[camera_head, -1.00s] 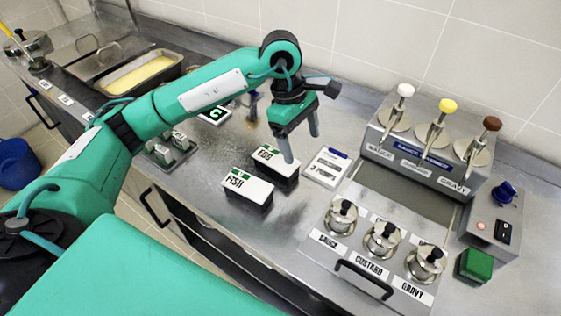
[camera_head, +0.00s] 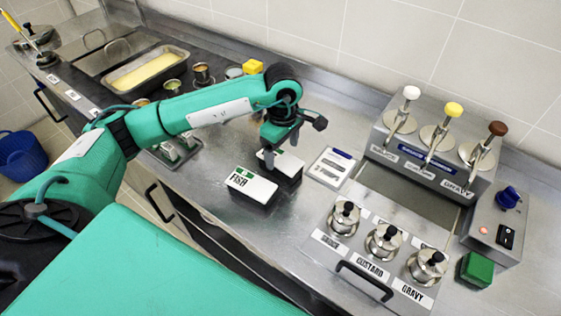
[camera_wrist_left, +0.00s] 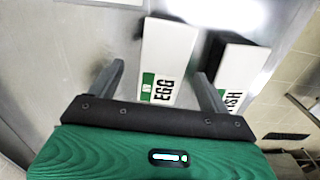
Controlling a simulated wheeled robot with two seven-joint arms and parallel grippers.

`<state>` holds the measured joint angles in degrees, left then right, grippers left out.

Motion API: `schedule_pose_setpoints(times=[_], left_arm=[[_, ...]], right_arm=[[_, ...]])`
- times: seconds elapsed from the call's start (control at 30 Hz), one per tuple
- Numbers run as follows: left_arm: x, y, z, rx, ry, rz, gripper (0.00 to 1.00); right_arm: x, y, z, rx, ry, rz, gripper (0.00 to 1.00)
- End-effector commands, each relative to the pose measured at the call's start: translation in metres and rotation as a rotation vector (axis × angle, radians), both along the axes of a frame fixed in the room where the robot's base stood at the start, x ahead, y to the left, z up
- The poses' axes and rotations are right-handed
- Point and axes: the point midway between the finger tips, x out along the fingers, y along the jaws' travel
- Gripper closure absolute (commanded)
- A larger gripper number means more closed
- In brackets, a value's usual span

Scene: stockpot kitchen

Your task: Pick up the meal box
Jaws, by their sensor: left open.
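Two white-topped meal boxes with dark sides and green marks stand side by side on the steel counter. The one marked EGG (camera_head: 288,165) is partly hidden by my left gripper (camera_head: 281,152) in the head view. The one marked FISH (camera_head: 250,186) is just to its left and nearer. In the left wrist view my left gripper (camera_wrist_left: 158,82) is open, with the EGG box (camera_wrist_left: 168,50) showing between its fingers. The FISH box (camera_wrist_left: 240,68) lies beyond the right finger. I cannot tell whether the fingers touch either box. My right gripper is out of view.
A white card holder (camera_head: 331,167) lies right of the boxes. Further right are lidded pots (camera_head: 384,242) and a pump dispenser (camera_head: 432,145). Small metal holders (camera_head: 176,150) stand left, near my arm. A yellow block (camera_head: 253,67) and a food tray (camera_head: 148,70) are behind.

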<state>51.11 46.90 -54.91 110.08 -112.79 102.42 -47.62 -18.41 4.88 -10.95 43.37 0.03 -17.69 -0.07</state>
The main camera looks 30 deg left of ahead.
Motion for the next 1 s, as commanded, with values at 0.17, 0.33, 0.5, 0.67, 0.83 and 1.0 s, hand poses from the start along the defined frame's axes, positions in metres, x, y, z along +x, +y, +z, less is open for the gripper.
schedule_pose_setpoints(times=[0.17, 0.33, 0.5, 0.67, 0.83, 1.0], left_arm=[[-0.005, 0.004, -0.021, 0.001, 0.005, 0.0, 0.2], [-0.003, 0.004, -0.039, 0.0, 0.002, 0.001, 0.2], [-0.003, 0.004, -0.041, 0.0, -0.001, 0.0, 0.2], [-0.003, 0.004, -0.041, 0.0, 0.0, 0.0, 0.36], [-0.003, 0.004, -0.041, 0.0, 0.0, 0.0, 0.69], [-0.003, 0.004, -0.041, 0.0, -0.001, 0.0, 0.77]], right_arm=[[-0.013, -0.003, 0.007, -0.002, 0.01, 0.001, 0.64], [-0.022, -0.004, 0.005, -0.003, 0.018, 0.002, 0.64], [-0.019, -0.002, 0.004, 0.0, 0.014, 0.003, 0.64], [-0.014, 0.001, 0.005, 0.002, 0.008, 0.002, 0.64], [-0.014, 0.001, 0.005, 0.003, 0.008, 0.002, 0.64], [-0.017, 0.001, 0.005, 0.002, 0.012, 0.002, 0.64]])
